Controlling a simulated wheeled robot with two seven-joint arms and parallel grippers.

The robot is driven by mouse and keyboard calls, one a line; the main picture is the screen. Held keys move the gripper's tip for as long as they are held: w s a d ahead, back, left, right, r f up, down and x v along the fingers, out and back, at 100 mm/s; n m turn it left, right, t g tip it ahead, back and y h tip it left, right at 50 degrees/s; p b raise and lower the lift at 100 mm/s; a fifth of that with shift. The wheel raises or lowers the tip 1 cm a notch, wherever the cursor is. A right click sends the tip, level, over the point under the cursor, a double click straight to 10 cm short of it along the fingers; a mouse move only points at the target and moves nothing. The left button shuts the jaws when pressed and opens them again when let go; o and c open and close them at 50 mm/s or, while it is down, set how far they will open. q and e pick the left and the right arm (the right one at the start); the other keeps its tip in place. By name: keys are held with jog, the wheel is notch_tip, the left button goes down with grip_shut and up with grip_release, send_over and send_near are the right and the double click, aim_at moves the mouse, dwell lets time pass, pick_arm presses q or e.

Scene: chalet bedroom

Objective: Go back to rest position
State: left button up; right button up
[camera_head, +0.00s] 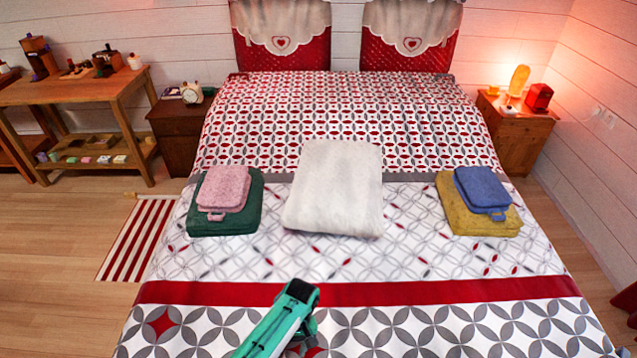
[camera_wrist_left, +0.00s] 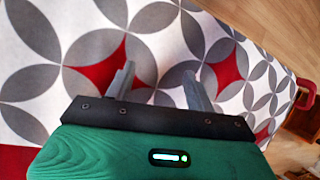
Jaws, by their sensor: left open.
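My left gripper (camera_wrist_left: 159,70) is open and empty in the left wrist view. Its two grey fingers stand apart over the white, grey and red patterned cover of the bed (camera_head: 520,335). Nothing lies between the fingers. In the head view a green and black part of my arm reaches over the foot end of the bed at bottom centre, and the fingers cannot be made out there. My right gripper is in neither view.
On the bed lie a pink towel (camera_head: 224,187) on a green one (camera_head: 248,219), a white folded cloth (camera_head: 333,188), and a blue towel (camera_head: 482,188) on a yellow one (camera_head: 462,218). Nightstands flank the bed. Wood floor (camera_head: 50,260) is free at left.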

pick_arm(q)
jog(key=s, duration=0.1)
jog(key=s+a+r+t+h, duration=0.1)
jog(key=s, duration=0.1)
jog(key=s+r+m+h, duration=0.1)
jog(key=shift+s+a+t, duration=0.3)
jog(key=shift+a, duration=0.05)
jog(key=s+a+r+m+t, duration=0.1)
jog(key=s+a+r+t, duration=0.1)
jog(key=s+a+r, duration=0.4)
jog(key=s+a+r+m+t, duration=0.1)
jog(key=s+a+r+t, duration=0.15)
jog(key=r, duration=0.45)
jog(key=s+a+r+m+t, duration=0.1)
jog(key=s+a+r+t, duration=0.1)
jog(key=s+a+r, duration=0.4)
notch_tip(320, 180, down, 33)
jog(key=g+b, duration=0.2)
jog(key=b, duration=0.1)
jog(key=s+a+f+m+b, duration=0.1)
jog(key=s+a+f+b, duration=0.1)
jog(key=s+f, duration=1.6)
notch_tip(320, 180, down, 3)
jog(key=shift+a+f+g, duration=0.15)
jog(key=shift+a+g, duration=0.1)
jog(key=shift+g, duration=0.1)
